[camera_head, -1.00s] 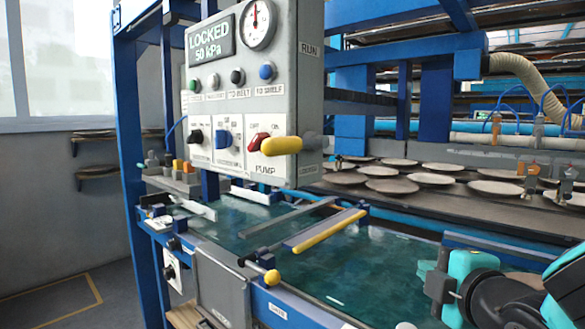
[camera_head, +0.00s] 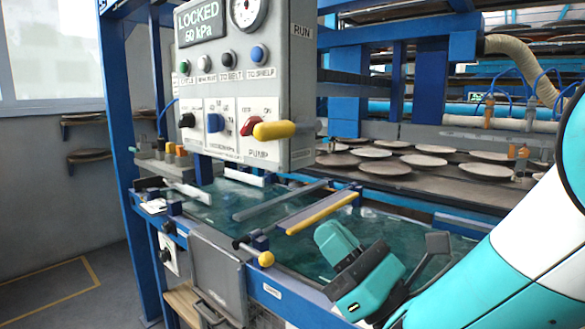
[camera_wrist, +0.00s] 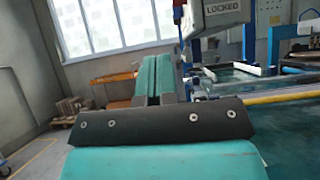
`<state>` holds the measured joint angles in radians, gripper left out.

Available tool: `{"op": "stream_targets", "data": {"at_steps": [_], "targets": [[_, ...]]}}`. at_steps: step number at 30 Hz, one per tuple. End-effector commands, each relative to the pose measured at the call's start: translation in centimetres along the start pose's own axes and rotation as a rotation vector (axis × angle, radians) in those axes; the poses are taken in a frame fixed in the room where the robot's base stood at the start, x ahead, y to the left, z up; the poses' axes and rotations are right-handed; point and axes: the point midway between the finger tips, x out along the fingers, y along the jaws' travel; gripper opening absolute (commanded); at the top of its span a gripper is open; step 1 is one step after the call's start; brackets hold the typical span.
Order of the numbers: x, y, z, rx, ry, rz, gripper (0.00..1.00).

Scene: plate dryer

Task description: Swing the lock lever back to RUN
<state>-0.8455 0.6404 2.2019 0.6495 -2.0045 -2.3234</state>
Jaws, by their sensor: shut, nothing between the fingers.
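The lock lever (camera_head: 272,130) has a yellow grip on a grey hub at the lower right of the control panel (camera_head: 300,90). It sticks out to the left across the panel's front. The panel's display (camera_head: 203,27) reads LOCKED, 50 kPa; a RUN label (camera_head: 301,31) is high on the panel's right side face. My teal and black gripper (camera_head: 340,245) is below and right of the lever, apart from it, over the green bed.
A yellow-edged bar (camera_head: 322,212) crosses above the green bed (camera_head: 225,193) beneath the panel. A small yellow knob (camera_head: 266,259) juts from the front edge. Racks with several round plates (camera_head: 417,160) stand behind. There is open space between my gripper and the lever.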

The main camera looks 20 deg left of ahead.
Motion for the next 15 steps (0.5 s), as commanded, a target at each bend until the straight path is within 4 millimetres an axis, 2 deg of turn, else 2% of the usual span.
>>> {"op": "stream_targets", "data": {"at_steps": [10,15], "targets": [[3.0,0.0,0.7,0.003,0.002,-0.001,0.00],[6.6,0.1,0.5,0.003,-0.001,0.001,0.00]]}}
